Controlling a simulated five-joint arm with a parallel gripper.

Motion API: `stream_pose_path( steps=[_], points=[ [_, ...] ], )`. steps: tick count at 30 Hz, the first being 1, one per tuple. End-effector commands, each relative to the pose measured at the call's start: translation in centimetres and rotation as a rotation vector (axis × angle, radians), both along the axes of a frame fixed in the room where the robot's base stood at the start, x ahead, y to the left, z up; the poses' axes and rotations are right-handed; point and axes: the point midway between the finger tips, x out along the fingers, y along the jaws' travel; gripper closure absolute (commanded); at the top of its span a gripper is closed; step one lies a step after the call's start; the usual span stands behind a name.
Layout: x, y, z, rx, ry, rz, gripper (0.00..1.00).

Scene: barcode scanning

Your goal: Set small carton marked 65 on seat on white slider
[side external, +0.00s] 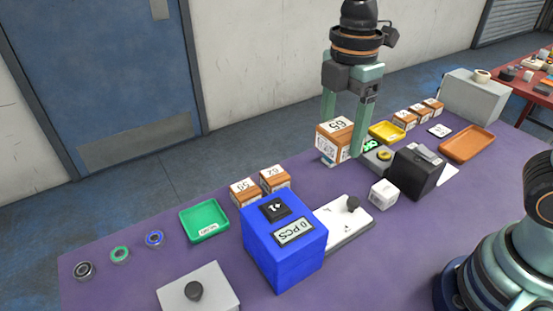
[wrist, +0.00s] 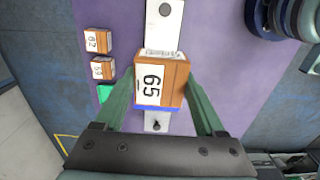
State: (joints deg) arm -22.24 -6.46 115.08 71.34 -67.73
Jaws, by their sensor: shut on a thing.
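The small carton marked 65 (side external: 335,143) is brown with white labels, held between the fingers of my gripper (side external: 343,122). In the wrist view the carton (wrist: 161,79) sits between both fingers, its 65 facing the camera, and looks raised off the table. The white slider (side external: 338,231) is a long white plate with a dark knob, lying beside the blue counter box (side external: 285,245). The slider also shows in the wrist view (wrist: 162,38), partly hidden by the carton. The held carton is behind the slider in the side view; the seat itself is not clearly visible.
Two similar cartons (side external: 244,191) (side external: 274,179) stand left of the slider, near the green tray (side external: 203,224). A white cube (side external: 383,194) and black box (side external: 418,171) stand to its right. A grey knobbed block (side external: 214,283) lies at the front left.

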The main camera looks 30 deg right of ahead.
Motion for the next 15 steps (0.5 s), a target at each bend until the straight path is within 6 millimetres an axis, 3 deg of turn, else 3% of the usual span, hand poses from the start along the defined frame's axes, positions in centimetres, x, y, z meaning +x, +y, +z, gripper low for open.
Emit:
stream_pose_path(
  steps=[5,15],
  points=[
    [-0.6,0.0,-1.8,-0.002,0.004,0.0,0.93],
    [-0.6,0.0,-10.1,-0.003,0.008,0.0,0.93]
  ],
)
